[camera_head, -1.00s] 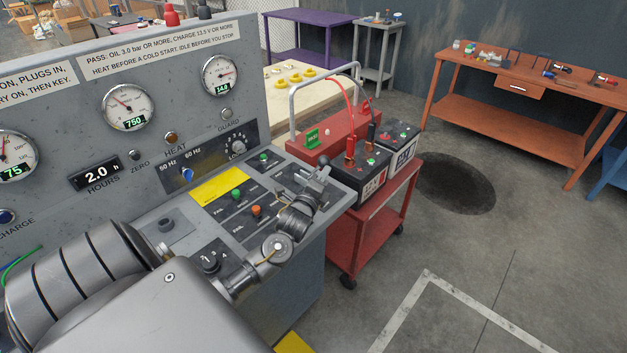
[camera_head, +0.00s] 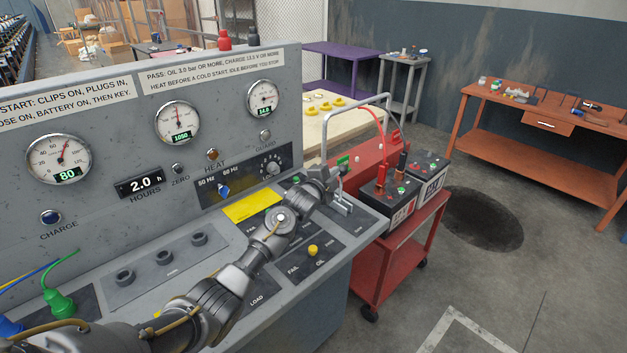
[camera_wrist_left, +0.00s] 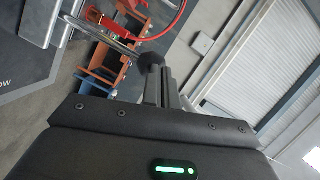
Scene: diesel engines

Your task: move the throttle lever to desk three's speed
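My left gripper (camera_head: 330,180) is at the far right end of the console, over the throttle lever's slotted metal plate (camera_head: 346,208). In the left wrist view its two narrow fingers (camera_wrist_left: 162,88) are together, with the lever's dark round knob (camera_wrist_left: 150,60) at their tips. The throttle lever's metal rod (camera_wrist_left: 112,36) runs from the knob to the upper left. In the head view the knob is hidden by the gripper. The middle dial (camera_head: 177,122) shows 1050 on its green display. My right gripper is not in view.
The console panel (camera_head: 110,200) carries a left dial (camera_head: 59,159) showing 80, a right dial (camera_head: 262,97), and several lamps and knobs. A red cart (camera_head: 385,262) with batteries (camera_head: 391,195) stands just right of the console. An orange bench (camera_head: 548,125) is farther back; the floor between is open.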

